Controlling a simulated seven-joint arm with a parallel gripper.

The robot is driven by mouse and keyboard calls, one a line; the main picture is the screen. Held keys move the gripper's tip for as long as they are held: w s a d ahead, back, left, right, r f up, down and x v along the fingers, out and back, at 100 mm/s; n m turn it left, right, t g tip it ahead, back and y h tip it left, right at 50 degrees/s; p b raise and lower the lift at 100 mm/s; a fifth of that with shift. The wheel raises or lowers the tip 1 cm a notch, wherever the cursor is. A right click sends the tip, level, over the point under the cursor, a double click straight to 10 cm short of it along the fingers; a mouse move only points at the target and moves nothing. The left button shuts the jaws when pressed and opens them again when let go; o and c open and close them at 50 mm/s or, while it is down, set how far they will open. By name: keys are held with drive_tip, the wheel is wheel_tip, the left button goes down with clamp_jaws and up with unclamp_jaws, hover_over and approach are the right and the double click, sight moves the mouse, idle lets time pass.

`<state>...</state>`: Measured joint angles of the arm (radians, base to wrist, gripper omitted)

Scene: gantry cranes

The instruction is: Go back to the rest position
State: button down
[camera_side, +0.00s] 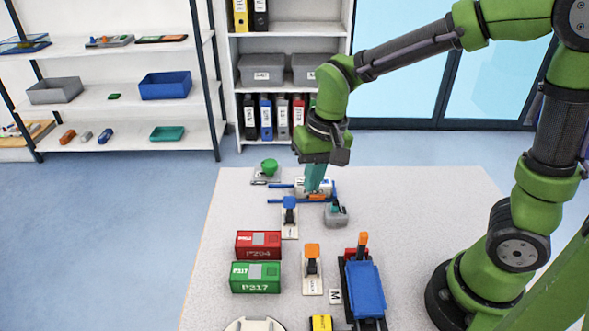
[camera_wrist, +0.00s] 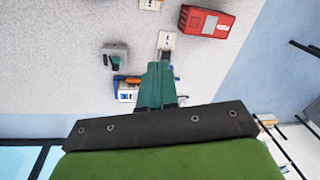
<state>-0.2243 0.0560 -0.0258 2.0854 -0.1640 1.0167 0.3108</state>
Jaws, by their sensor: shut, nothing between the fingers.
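My gripper (camera_side: 314,178) points down at the far part of the grey table mat, over a white block with blue bars (camera_side: 285,186) and a small orange part (camera_side: 318,197). Its teal fingers are closed together with nothing between them. In the wrist view the closed fingers (camera_wrist: 158,70) show in the middle, in front of the white block (camera_wrist: 127,95), which they partly hide. I cannot tell how high the fingertips are above it.
A grey device (camera_side: 335,215) stands right of my gripper and a green knob (camera_side: 269,166) left of it. The mat's left side is clear.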

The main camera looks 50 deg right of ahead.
drive_tip(key=s+d+r+n+t, duration=0.1)
drive_tip(key=s+d+r+t, duration=0.4)
drive_tip(key=s+r, duration=0.4)
drive_tip(key=shift+s+r+t+y, duration=0.15)
drive_tip(key=shift+s+t+y, duration=0.25)
drive_tip(key=shift+s, duration=0.2)
